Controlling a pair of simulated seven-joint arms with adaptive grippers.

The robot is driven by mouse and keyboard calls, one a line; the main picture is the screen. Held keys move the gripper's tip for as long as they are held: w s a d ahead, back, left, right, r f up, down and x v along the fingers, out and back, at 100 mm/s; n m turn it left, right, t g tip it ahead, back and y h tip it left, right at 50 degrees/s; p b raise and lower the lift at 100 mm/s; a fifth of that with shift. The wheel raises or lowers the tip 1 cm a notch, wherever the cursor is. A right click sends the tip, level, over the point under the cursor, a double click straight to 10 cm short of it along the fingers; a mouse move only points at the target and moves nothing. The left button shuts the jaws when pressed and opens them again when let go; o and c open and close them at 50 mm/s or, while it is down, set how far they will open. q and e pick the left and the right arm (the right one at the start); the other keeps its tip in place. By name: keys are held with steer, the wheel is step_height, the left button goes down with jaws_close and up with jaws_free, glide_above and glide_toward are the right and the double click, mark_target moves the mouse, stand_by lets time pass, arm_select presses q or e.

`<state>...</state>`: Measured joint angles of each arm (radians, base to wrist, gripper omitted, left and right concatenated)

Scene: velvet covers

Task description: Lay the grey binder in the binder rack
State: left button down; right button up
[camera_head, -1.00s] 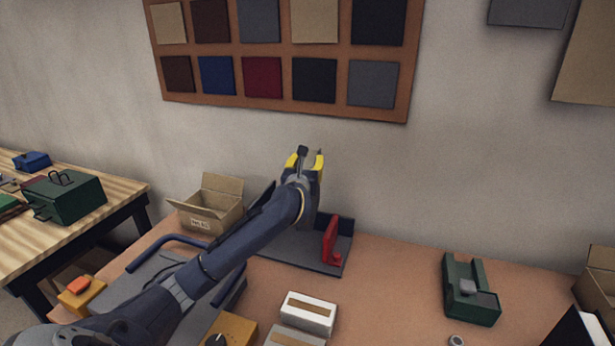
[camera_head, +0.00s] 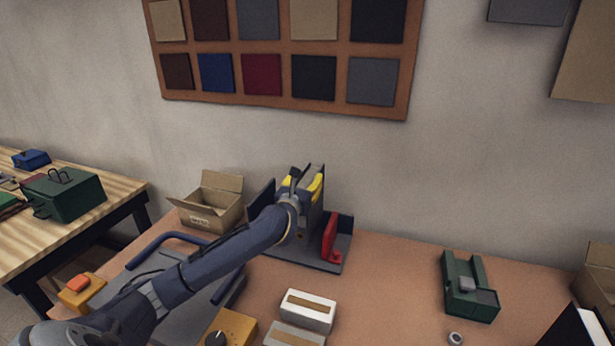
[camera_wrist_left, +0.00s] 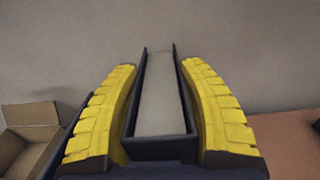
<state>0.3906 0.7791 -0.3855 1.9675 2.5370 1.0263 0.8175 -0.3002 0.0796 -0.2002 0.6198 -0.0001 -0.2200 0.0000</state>
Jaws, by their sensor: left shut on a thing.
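My left gripper (camera_head: 307,183) has yellow-padded fingers and is shut on the grey binder (camera_wrist_left: 165,95). In the left wrist view the binder stands between the two pads, with dark covers and a pale middle. In the head view the gripper partly hides it. The binder rack (camera_head: 322,265) is a dark grey base with an upright plate at its left and a red upright piece (camera_head: 337,238) at its right. The binder is upright over the rack, between these two sides. I cannot tell whether its bottom touches the base. My right gripper is not in view.
An open cardboard box (camera_head: 212,205) stands left of the rack. White-and-brown blocks (camera_head: 308,311) and a yellow box with a knob (camera_head: 233,328) lie in front. A green device (camera_head: 469,288) sits to the right. The bench between rack and device is clear.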

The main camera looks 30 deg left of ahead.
arm_select(q)
steer(key=shift+f, duration=2.95)
steer(key=c, duration=0.8)
jaws_free()
steer(key=shift+o, duration=0.7)
steer(key=shift+f, duration=0.15)
steer(key=v, duration=1.2)
